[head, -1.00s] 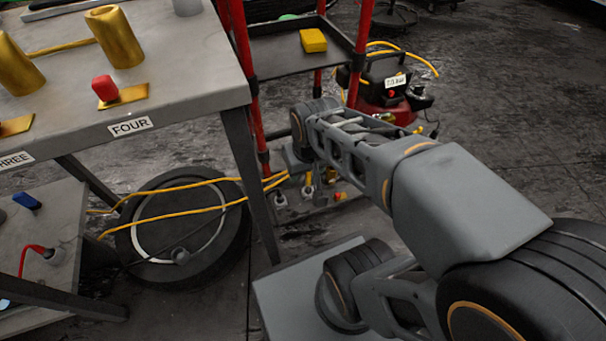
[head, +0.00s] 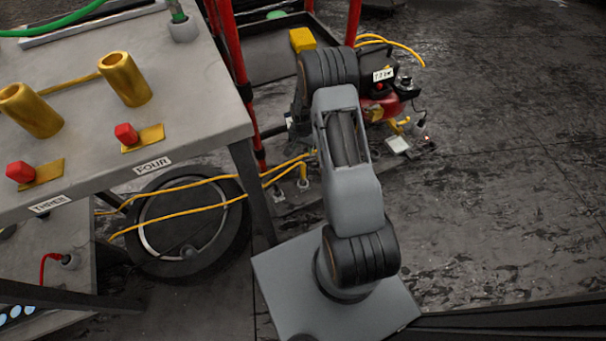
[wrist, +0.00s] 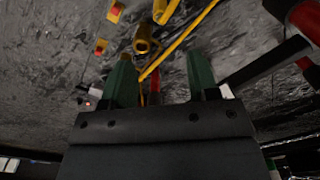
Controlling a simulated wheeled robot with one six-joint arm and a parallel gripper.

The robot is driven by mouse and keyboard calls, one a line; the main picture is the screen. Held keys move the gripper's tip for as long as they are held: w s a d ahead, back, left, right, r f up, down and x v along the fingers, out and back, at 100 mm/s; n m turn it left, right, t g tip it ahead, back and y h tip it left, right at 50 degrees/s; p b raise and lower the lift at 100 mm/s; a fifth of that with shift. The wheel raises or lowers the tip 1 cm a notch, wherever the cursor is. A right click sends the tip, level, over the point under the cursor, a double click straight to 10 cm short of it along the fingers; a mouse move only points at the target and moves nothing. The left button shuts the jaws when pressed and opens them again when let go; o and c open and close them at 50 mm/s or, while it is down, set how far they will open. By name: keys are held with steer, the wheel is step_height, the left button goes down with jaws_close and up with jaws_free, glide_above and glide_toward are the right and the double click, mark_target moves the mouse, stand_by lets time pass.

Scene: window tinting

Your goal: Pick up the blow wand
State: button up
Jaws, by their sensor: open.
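I cannot make out the blow wand for certain. A brass cylinder (wrist: 147,40) and a yellow hose (wrist: 178,42) lie beyond the fingers. In the head view my arm hides the fingers, low beside the red-posted cart.
The grey table (head: 205,95) carries brass cups and red knobs at left. A red post (head: 228,45) stands close to my arm. Yellow hoses cross below; open floor (head: 510,170) lies right.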

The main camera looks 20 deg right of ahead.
mark_target(303, 163)
step_height(303, 163, down, 10)
steer(key=b, duration=0.2)
steer(key=shift+d+r+b, duration=0.1)
steer(key=shift+r+b, duration=0.1)
steer(key=shift+b, duration=0.1)
steer(key=shift+w+f+b, duration=0.15)
steer(key=shift+f+b, duration=1.2)
steer(key=shift+f, duration=1.3)
steer(key=shift+c, duration=0.2)
steer(key=shift+r, duration=0.1)
steer(key=c, duration=1)
steer(key=shift+o, duration=0.2)
steer(key=shift+r, duration=0.1)
